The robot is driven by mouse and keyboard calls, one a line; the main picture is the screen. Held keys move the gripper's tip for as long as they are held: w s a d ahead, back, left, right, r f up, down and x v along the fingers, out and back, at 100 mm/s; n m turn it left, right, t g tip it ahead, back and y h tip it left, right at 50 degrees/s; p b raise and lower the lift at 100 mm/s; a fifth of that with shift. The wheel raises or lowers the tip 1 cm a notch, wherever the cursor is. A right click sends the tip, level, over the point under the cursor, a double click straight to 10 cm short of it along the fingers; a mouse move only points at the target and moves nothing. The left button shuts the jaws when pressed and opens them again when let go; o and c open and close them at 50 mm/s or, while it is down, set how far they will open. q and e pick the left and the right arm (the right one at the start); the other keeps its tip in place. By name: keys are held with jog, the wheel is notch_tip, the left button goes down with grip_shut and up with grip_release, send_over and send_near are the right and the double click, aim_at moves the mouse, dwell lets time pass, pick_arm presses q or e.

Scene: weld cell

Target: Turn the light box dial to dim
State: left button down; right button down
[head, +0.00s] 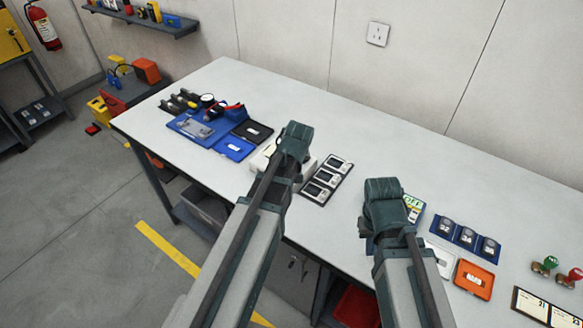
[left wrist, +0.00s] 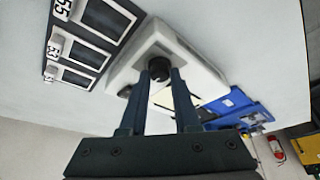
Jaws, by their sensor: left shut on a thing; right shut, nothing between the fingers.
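The light box (head: 308,166) is a low white box on the table, partly hidden by my left arm in the head view. In the left wrist view the light box (left wrist: 190,62) shows a round black dial (left wrist: 159,69) on its side facing the camera. My left gripper (left wrist: 161,84) has one finger on each side of the dial and is shut on it. No dial marking can be read. In the head view the dial is hidden behind my left gripper (head: 292,148). My right gripper (head: 384,200) is shut and empty, above the table to the right.
A dark tray with several white-labelled slots (head: 325,180) lies just right of the light box. A blue tray (head: 234,148) and black tray (head: 252,132) lie to its left. A blue holder (head: 464,236) and orange tray (head: 474,280) are at right. The table's back is clear.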

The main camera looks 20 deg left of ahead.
pick_arm(q)
jog(key=c, duration=0.6)
grip_release()
jog(key=shift+c, duration=0.2)
jog(key=p+v, duration=1.2)
jog(key=v, duration=0.1)
jog(key=shift+r+p, duration=0.4)
pick_arm(e)
notch_tip(320, 180, up, 13)
pick_arm(q)
jog(key=shift+s+d+f, duration=0.1)
jog(key=shift+s+d, duration=0.05)
jog(key=shift+d, duration=0.05)
pick_arm(e)
jog(key=shift+f, duration=0.2)
pick_arm(q)
jog(key=s+d+f+m+g+h+b, duration=0.1)
jog(key=s+d+f+m+g+b, duration=0.3)
jog(key=s+d, duration=0.9)
notch_tip(320, 180, down, 3)
jog(key=s+m+b, duration=0.1)
jog(key=m, duration=0.4)
jog(key=shift+s+d+m+b, duration=0.2)
jog(key=shift+s+m+b, duration=0.1)
jog(key=shift+m, duration=0.1)
pick_arm(e)
notch_tip(320, 180, down, 6)
jog(key=shift+r, duration=0.25)
